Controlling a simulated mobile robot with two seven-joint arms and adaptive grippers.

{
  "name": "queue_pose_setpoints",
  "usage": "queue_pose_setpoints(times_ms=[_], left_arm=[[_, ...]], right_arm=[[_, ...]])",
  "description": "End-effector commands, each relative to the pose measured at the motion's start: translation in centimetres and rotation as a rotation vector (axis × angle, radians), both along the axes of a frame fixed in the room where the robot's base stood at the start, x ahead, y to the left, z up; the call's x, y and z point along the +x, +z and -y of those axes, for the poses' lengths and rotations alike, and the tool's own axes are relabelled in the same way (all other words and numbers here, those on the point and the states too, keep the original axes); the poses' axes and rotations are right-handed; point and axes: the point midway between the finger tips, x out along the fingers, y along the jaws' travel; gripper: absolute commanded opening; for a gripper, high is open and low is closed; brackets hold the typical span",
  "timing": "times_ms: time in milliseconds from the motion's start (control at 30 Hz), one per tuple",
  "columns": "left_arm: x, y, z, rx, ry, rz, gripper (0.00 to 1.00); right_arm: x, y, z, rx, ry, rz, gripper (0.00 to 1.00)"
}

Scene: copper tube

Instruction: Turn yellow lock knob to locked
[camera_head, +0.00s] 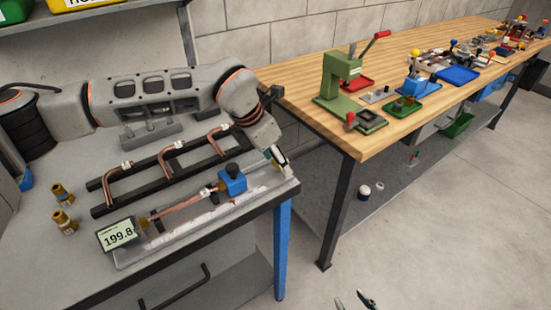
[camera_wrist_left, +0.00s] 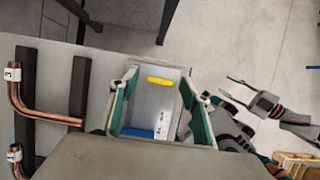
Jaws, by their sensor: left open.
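The yellow lock knob (camera_wrist_left: 160,82) is a short yellow bar lying crosswise on a pale metal plate in the left wrist view. My left gripper (camera_wrist_left: 158,92) is open, with one green-lined finger on each side of the plate and the knob between the fingertips. Whether it touches anything, I cannot tell. In the head view my left gripper (camera_head: 277,156) is at the right end of the measuring fixture (camera_head: 210,212), and I cannot make out the knob there. My right gripper (camera_head: 354,301) is open and empty at the bottom edge, over the floor.
The fixture carries a blue clamp (camera_head: 233,180), a copper tube (camera_head: 183,204) and a display reading 199.8 (camera_head: 118,234). A black rack (camera_head: 150,172) of bent copper tubes stands behind.

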Motion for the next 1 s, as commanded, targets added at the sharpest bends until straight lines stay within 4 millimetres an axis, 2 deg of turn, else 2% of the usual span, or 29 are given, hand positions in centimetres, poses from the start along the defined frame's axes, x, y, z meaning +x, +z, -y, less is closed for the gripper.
queue_pose_setpoints(times_ms=[67,200,233,667,1000], left_arm=[[-0.01,0.0,-0.01,0.0,0.0,0.0,0.47],[-0.01,0.01,-0.01,0.0,0.0,0.0,0.13],[-0.02,0.01,-0.01,0.0,0.0,0.0,0.09],[0.04,0.0,-0.06,-0.001,-0.058,-0.001,0.09],[0.25,-0.03,-0.14,-0.001,-0.304,-0.002,0.09]], right_arm=[[0.02,0.02,-0.02,0.0,0.0,0.0,0.38],[0.03,0.03,-0.03,0.001,0.0,0.001,0.38],[0.03,0.04,-0.04,0.001,0.0,0.001,0.38],[0.08,-0.04,-0.04,0.001,0.0,0.002,0.38],[0.04,-0.38,-0.03,0.002,-0.001,0.001,0.38]])
